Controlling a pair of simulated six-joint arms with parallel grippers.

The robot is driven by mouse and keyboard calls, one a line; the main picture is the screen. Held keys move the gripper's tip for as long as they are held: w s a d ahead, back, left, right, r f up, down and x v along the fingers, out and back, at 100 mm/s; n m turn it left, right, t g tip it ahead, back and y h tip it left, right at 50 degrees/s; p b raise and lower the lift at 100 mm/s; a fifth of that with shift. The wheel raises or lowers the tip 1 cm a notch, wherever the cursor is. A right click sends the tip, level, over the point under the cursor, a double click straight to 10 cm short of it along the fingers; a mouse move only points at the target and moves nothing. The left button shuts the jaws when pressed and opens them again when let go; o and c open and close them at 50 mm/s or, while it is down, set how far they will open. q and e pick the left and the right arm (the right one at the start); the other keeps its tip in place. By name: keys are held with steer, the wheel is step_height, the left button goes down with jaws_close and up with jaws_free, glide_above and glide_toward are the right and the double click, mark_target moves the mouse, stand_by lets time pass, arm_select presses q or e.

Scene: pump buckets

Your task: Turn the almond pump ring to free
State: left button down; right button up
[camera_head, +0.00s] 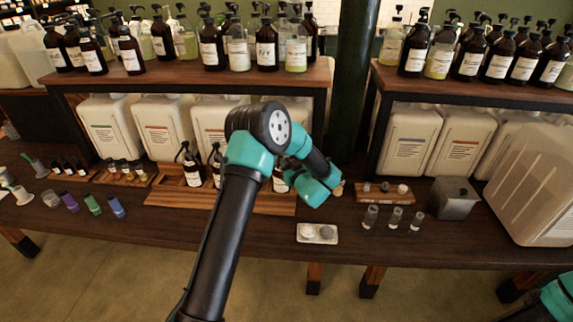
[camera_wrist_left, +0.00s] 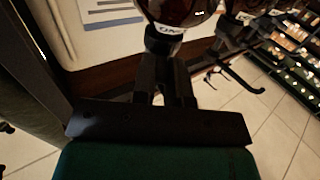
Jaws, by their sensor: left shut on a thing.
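Brown pump bottles (camera_head: 190,168) with white labels stand in the wooden rack at the middle of the bench. One more brown bottle (camera_head: 281,182) shows partly behind my left arm. In the left wrist view my left gripper (camera_wrist_left: 165,68) is shut on the dark pump collar (camera_wrist_left: 163,42) of a brown bottle (camera_wrist_left: 180,8). That view is upside down, and only a few letters of its label show, so I cannot tell whether it is the almond one. The ring's setting is not readable. In the head view my wrist hides the fingers. My right gripper is out of view.
A white tray (camera_head: 318,240) with two round pieces lies in front of the rack. Small glasses (camera_head: 395,217) and a metal box (camera_head: 453,198) stand to the right. White canisters (camera_head: 165,127) line the back under a bottle shelf. The front bench edge is mostly clear.

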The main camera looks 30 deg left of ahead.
arm_select(q)
steer(key=shift+w+g, duration=0.1)
steer(key=shift+g, duration=0.2)
steer(key=shift+w+d+n+g+y, duration=0.1)
steer(key=shift+w+n+g+y, duration=0.25)
steer(key=shift+n+g, duration=0.8)
steer(key=shift+w+d+n+g+y, duration=0.15)
steer(key=shift+n+g+y, duration=0.5)
steer(key=shift+g, duration=0.85)
steer(key=shift+w+d+n+g+y, duration=0.1)
steer(key=shift+w+n+g+y, duration=0.2)
steer(key=shift+n+g, duration=0.95)
steer(key=shift+w, duration=0.1)
steer(key=c, duration=1.1)
jaws_free()
steer(key=shift+c, duration=0.2)
steer(key=d, duration=1.7)
steer(key=shift+d, duration=0.15)
